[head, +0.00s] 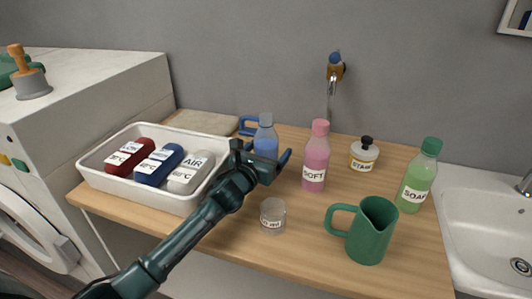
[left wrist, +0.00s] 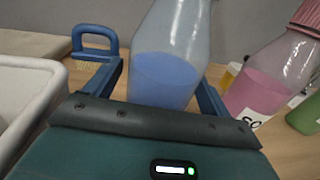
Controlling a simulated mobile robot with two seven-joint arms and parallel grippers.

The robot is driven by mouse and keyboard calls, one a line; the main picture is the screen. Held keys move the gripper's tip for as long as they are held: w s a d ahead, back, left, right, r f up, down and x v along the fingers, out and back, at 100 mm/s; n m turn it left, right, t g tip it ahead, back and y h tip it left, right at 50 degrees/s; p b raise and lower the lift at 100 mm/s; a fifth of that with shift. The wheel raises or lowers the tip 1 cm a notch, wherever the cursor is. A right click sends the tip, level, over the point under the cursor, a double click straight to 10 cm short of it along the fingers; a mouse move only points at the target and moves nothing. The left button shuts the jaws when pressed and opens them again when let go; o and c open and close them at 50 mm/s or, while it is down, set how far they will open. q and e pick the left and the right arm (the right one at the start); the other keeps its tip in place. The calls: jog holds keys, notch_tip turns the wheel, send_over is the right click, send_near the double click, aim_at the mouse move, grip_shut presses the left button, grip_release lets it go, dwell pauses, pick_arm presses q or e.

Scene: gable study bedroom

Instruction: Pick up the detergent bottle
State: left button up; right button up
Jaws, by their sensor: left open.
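A clear bottle with blue liquid (head: 266,137) stands upright on the wooden counter (head: 300,222); its label is not visible, so I cannot confirm that it is the detergent bottle. My left gripper (head: 263,158) is open, with one finger on each side of this bottle. In the left wrist view the blue bottle (left wrist: 165,75) sits between the two blue fingers of the left gripper (left wrist: 160,92), apparently not clamped. The gripper hides the bottle's lower part in the head view. My right gripper is not in view.
A pink SOFT bottle (head: 316,160) stands close to the right. A glass (head: 273,216) is in front; a white tray (head: 147,196) is left, a blue-handled brush (left wrist: 95,40) behind.

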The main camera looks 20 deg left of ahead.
pick_arm(q)
jog(key=shift+w, duration=0.25)
jog(key=shift+c, duration=0.4)
jog(key=shift+r, duration=0.1)
jog(key=c, duration=1.2)
